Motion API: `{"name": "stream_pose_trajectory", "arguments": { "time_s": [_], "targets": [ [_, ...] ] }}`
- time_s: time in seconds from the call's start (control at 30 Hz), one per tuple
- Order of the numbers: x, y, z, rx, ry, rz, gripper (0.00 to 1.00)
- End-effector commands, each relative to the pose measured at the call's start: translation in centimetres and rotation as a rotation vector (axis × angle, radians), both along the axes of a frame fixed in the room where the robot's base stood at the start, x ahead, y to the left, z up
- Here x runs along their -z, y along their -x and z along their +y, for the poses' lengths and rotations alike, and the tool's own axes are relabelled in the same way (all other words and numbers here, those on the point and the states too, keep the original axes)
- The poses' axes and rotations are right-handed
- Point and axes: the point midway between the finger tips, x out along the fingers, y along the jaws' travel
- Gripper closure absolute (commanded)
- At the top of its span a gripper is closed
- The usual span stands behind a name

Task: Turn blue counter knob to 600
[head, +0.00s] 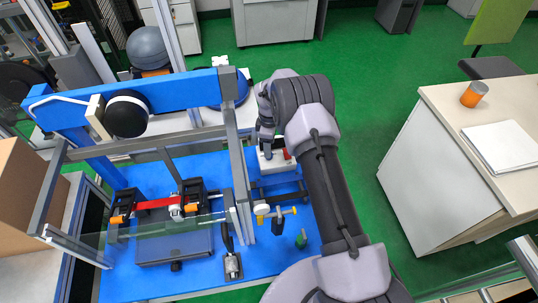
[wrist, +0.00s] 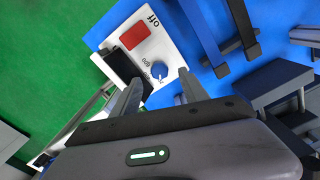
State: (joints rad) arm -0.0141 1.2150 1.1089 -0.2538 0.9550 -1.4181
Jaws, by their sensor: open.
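The counter is a white box on the blue table. In the wrist view the white counter (wrist: 168,50) shows a red patch (wrist: 134,36), a black strip, the printed word "off", and a small blue knob (wrist: 159,69). My gripper (wrist: 157,82) is open, with one finger on each side of the blue knob in the picture. I cannot tell whether the fingers touch the knob. The number the knob points to is too small to read. In the head view the white counter (head: 268,163) is partly hidden below my gripper (head: 266,142).
A metal and clear-panel frame (head: 232,150) stands left of the counter on the blue table (head: 200,250). Small valves with yellow handles (head: 275,214) sit in front of the counter. A wooden-topped desk (head: 440,110) stands at right. Green floor is free between.

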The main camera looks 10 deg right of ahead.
Motion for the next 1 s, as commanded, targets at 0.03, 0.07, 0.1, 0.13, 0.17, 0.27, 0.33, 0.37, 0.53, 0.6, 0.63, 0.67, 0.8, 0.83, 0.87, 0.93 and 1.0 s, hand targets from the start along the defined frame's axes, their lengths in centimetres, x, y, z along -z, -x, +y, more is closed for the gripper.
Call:
{"name": "stream_pose_trajectory", "arguments": {
  "time_s": [0.03, 0.07, 0.1, 0.13, 0.17, 0.27, 0.33, 0.37, 0.53, 0.6, 0.63, 0.67, 0.8, 0.83, 0.87, 0.93, 1.0],
  "targets": [
    [1.5, 0.0, 0.0, 0.0, 0.0, 0.001, 0.48],
    [2.0, 0.0, 0.0, 0.0, 0.0, 0.0, 0.48],
    [2.7, 0.0, 0.0, 0.001, 0.0, 0.0, 0.48],
    [3.1, 0.0, 0.0, 0.001, 0.0, 0.0, 0.48],
    [3.5, 0.0, 0.0, 0.001, 0.0, 0.0, 0.48],
    [4.1, 0.0, 0.0, 0.002, -0.001, -0.001, 0.48],
    [4.4, 0.0, 0.0, 0.002, -0.001, -0.001, 0.48],
    [4.4, 0.0, 0.0, 0.002, -0.001, 0.0, 0.48],
    [4.4, 0.0, 0.0, 0.002, -0.001, -0.001, 0.48],
    [4.4, 0.0, 0.0, 0.001, -0.001, -0.001, 0.52],
    [4.4, 0.0, 0.0, 0.001, -0.001, -0.001, 0.58],
    [4.4, 0.0, 0.0, 0.001, -0.001, -0.001, 0.64],
    [4.4, 0.0, 0.0, 0.001, -0.001, -0.001, 0.91],
    [4.4, 0.0, 0.0, 0.001, -0.001, -0.001, 0.97],
    [4.4, 0.0, 0.0, 0.001, -0.001, -0.001, 1.0],
    [4.4, 0.0, 0.0, 0.002, -0.001, 0.0, 1.0],
    [4.4, 0.0, 0.0, 0.004, -0.001, 0.0, 1.0]
  ]
}}
